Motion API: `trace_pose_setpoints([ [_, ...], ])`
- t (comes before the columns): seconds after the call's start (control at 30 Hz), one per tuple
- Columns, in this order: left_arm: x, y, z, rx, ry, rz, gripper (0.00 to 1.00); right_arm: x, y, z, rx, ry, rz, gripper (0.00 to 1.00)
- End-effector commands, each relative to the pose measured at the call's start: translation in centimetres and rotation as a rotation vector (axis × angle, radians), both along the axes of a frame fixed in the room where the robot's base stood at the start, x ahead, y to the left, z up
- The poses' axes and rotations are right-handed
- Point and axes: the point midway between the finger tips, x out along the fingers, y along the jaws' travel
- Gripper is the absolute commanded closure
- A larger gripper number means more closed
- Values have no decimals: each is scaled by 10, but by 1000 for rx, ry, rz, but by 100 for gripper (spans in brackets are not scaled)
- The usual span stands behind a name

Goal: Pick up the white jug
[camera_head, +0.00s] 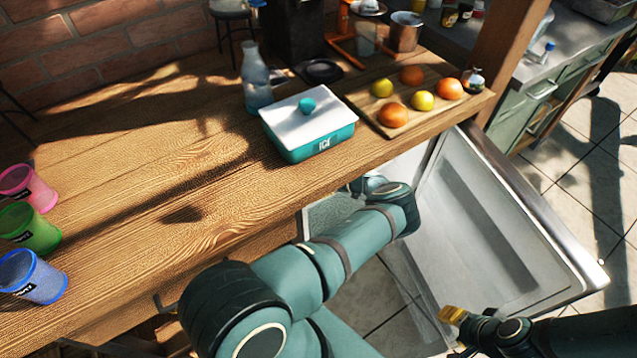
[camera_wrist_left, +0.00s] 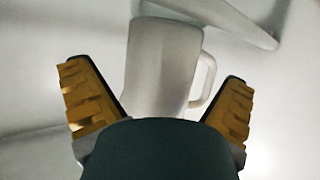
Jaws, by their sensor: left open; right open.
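The white jug (camera_wrist_left: 165,62) shows in the left wrist view, with its handle on the right side. It stands against a pale interior, and its lower part is hidden behind my gripper's dark body. My left gripper (camera_wrist_left: 156,82) is open, with one yellow-padded finger on each side of the jug; I cannot tell whether they touch it. In the head view my left arm reaches below the counter edge by the open fridge, and its gripper and the jug are hidden. My right gripper (camera_head: 452,315) is at the lower right, clear of the jug.
The open white fridge door (camera_head: 480,230) stands right of my left arm. On the wooden counter (camera_head: 150,165) are a teal box with a white lid (camera_head: 308,120), a glass bottle (camera_head: 256,82), a board with fruit (camera_head: 365,108), and pink, green and blue cups (camera_head: 35,278) at left.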

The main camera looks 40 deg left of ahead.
Motion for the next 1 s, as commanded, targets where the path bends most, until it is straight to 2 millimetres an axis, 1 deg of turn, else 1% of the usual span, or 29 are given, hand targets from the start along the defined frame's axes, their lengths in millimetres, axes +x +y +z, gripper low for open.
trace_pose_setpoints([
  [0.1, -1, 4, -2, 1, -2, -1, 0, 0, 0, 0, 0, -1, 0, 53],
  [0.3, -1, 4, -2, 0, -1, -1, 0, 0, 0, 0, 0, -1, 0, 53],
  [0.37, -1, 4, -2, 0, -1, -1, 21, 0, 0, 0, 0, -1, 0, 53],
  [0.4, -1, 4, -2, 0, -1, -1, 35, 0, 0, 0, 0, -1, 0, 53],
  [0.47, -1, 4, -2, 0, -1, -1, 56, 0, 0, 0, 0, -1, 0, 53],
  [0.5, -1, 4, -2, 0, -1, -1, 70, 0, 0, 0, 0, -1, 0, 53],
  [0.53, -1, 4, -2, 0, 0, -1, 81, 0, 0, 0, 0, -1, 0, 53],
  [1.0, -1, 4, 1, 1, -1, -1, 81, 0, 0, 0, 0, 0, 0, 53],
])
